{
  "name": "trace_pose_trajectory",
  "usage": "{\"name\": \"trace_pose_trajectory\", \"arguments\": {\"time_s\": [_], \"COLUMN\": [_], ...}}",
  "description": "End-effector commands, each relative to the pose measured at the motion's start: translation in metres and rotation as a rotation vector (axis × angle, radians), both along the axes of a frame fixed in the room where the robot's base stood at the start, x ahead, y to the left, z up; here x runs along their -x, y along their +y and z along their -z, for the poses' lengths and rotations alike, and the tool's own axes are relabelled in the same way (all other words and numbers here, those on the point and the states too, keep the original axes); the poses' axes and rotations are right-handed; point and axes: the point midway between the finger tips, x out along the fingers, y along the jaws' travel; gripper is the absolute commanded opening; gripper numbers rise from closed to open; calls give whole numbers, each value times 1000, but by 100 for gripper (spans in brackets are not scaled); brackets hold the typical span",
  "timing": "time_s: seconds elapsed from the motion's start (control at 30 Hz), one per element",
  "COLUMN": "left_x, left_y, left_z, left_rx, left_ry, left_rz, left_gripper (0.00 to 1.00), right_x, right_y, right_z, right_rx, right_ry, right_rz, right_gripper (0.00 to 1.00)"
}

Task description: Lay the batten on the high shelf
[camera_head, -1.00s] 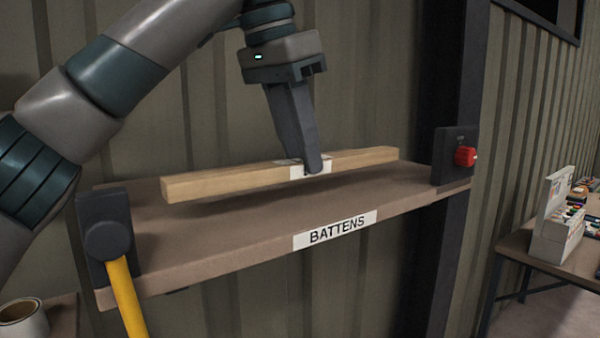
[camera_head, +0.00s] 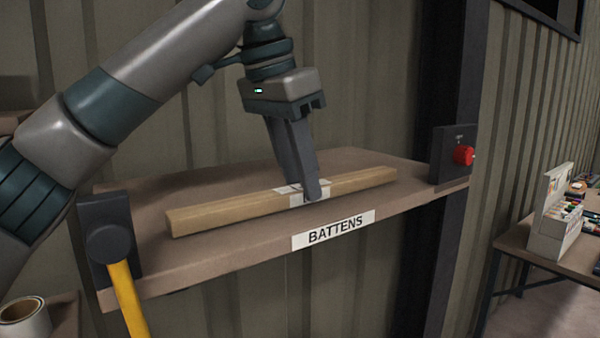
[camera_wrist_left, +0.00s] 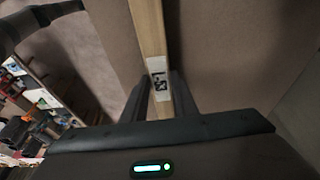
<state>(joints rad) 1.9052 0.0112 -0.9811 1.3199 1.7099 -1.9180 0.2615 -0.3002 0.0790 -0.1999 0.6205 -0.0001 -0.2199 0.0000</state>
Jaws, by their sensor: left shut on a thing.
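The batten (camera_head: 235,209) is a long pale wooden bar with a white label at its middle. It lies along the high shelf (camera_head: 200,262), which carries a BATTENS sign on its front edge. The batten is low over the shelf top, near the front edge; whether it touches along its whole length I cannot tell. My left gripper (camera_head: 308,195) is shut on the batten at the white label, from above. In the left wrist view the batten (camera_wrist_left: 150,35) runs between the two fingers (camera_wrist_left: 160,98). My right gripper is not in view.
A hammer (camera_head: 110,240) with a yellow handle hangs at the shelf's left end. A red knob (camera_head: 463,156) on a dark plate stands at the right end. The shelf behind the batten is clear. A table (camera_head: 515,240) with a white box (camera_head: 556,225) is at right.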

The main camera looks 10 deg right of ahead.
Motion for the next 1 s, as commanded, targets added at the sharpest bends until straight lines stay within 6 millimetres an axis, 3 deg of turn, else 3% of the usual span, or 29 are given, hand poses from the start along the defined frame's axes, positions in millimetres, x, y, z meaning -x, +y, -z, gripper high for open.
{"name": "trace_pose_trajectory", "arguments": {"time_s": [0.17,0.2,0.27,0.73,1.0], "left_x": [0,0,0,0,4], "left_y": [0,0,0,1,9], "left_z": [3,2,2,-3,-33], "left_rx": [0,0,0,1,2], "left_ry": [0,0,0,0,-3], "left_rz": [0,0,0,0,-2], "left_gripper": [1,31,45,45,45], "right_x": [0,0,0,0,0], "right_y": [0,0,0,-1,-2], "right_z": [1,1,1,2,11], "right_rx": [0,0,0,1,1], "right_ry": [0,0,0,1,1], "right_rz": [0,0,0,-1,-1], "right_gripper": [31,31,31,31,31]}}
